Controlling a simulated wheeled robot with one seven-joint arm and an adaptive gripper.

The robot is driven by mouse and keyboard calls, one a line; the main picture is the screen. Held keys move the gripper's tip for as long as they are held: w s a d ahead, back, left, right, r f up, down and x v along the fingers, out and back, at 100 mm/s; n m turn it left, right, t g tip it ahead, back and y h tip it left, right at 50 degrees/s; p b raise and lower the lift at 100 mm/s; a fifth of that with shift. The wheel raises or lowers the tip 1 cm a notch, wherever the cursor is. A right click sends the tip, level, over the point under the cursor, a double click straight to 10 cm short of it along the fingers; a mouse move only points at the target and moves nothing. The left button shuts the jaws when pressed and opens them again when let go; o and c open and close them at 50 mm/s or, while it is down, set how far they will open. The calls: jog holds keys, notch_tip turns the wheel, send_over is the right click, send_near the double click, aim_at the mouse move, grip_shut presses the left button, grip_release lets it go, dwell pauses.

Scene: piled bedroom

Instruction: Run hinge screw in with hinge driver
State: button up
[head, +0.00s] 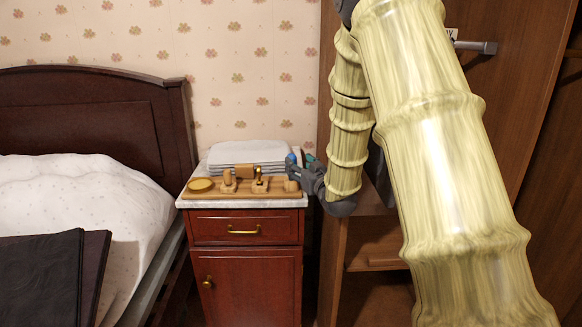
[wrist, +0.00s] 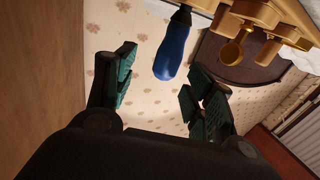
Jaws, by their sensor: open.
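The hinge driver shows in the wrist view as a blue handle (wrist: 175,48), roughly upright in the picture, its upper end meeting the pale board edge. In the head view a small bit of blue (head: 291,158) shows beside my gripper (head: 303,172), at the right end of a wooden board (head: 240,194). My gripper (wrist: 160,92) is open, with teal-padded fingers apart on either side of the handle's lower end; no contact shows. A brass piece, perhaps the hinge screw, stands upright on the board (head: 259,174). A round brass part also shows in the wrist view (wrist: 231,51).
The board lies on a marble-topped red-brown nightstand (head: 248,228). A round brass dish (head: 201,185) sits at the board's left end. Folded grey cloths (head: 248,154) are stacked behind. A bed (head: 95,190) stands left, an open wooden cabinet (head: 375,240) right.

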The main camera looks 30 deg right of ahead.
jog(key=w, duration=0.4)
jog(key=shift+a+f, duration=0.1)
jog(key=shift+f, duration=0.2)
jog(key=shift+w, duration=0.6)
jog(key=shift+c, duration=0.2)
jog(key=c, duration=1.1)
jog(key=shift+r, duration=0.1)
